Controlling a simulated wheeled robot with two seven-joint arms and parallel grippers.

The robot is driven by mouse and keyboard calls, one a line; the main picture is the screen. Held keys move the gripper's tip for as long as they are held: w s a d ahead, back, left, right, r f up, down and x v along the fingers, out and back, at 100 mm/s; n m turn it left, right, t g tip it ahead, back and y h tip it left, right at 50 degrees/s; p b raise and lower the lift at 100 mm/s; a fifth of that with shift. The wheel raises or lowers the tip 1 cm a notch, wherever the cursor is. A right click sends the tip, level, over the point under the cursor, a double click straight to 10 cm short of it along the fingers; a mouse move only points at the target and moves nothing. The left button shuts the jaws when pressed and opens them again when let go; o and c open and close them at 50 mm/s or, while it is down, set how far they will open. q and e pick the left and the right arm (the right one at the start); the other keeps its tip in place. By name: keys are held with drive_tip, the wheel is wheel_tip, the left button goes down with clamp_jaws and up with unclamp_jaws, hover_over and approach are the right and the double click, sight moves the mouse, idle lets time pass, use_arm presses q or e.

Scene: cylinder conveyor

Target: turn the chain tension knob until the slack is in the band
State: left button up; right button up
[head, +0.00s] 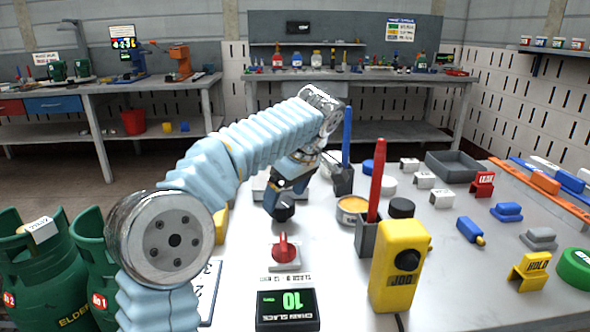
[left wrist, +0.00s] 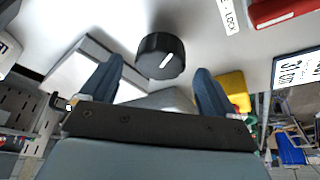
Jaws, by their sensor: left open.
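A black round knob (head: 284,212) stands on the pale table below my left gripper (head: 289,190) in the head view. In the left wrist view the knob (left wrist: 162,55) has a white pointer mark on its side and sits between and just past the two blue fingertips of my open, empty left gripper (left wrist: 158,68). I cannot tell whether a finger touches it. A slack display (head: 286,309) shows a green 10, with its lettering upside down. A small label (head: 286,278) lies behind it. My right gripper is not in view.
A red rotary switch (head: 284,251) stands between the black knob and the display. A yellow jog box (head: 397,266) and a dark holder with a red pen (head: 376,190) stand to the right. Green gas cylinders (head: 38,275) stand at the left.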

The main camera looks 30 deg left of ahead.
use_arm(q)
drive_tip(key=v, duration=1.1)
drive_tip(key=shift+r, duration=0.25)
drive_tip(key=shift+d, duration=0.1)
